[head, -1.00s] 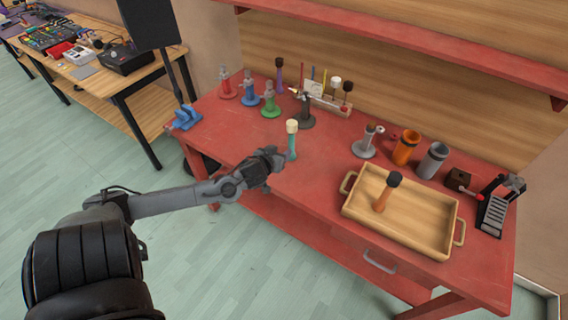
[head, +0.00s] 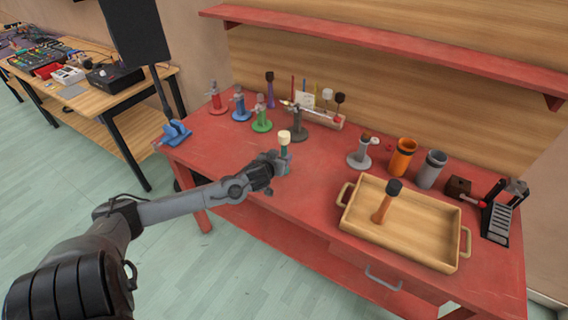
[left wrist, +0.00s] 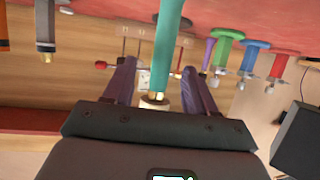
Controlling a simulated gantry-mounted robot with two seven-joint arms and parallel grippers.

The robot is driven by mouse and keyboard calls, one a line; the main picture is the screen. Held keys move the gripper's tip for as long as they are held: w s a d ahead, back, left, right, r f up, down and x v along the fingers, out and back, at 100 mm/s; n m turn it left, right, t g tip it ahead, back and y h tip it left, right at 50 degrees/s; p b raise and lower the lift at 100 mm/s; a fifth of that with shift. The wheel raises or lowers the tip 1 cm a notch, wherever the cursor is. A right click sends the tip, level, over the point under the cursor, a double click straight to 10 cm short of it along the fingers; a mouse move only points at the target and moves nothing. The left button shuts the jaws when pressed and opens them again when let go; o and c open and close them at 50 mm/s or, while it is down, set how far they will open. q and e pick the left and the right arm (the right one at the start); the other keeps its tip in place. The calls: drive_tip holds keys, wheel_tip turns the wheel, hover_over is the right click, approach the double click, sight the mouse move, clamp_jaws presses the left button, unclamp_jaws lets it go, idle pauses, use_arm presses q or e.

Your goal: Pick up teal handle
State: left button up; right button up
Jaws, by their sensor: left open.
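The teal handle (left wrist: 168,40) stands upright on the red table, topped by a cream head (head: 284,137). In the head view my left gripper (head: 281,163) is at the handle, below the cream head, and hides most of its lower part. In the left wrist view, which is upside down, the open fingers of my left gripper (left wrist: 160,88) are on either side of the handle, with a gap to each. Whether they touch it elsewhere cannot be seen. My right gripper is not in view.
A wooden tray (head: 357,225) holding an orange-handled, dark-headed mallet (head: 386,203) is to the right. Red, blue and green stands (head: 262,124) and a dark stand (head: 298,130) are behind the gripper. Orange (head: 402,158) and grey (head: 430,170) cups stand at right. Bare table lies between.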

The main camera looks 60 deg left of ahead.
sight(283, 152)
use_arm(q)
drive_tip(key=shift+b+x, duration=0.65)
drive_tip(key=shift+x, duration=1.7)
drive_tip(key=shift+a+r, duration=0.15)
clamp_jaws()
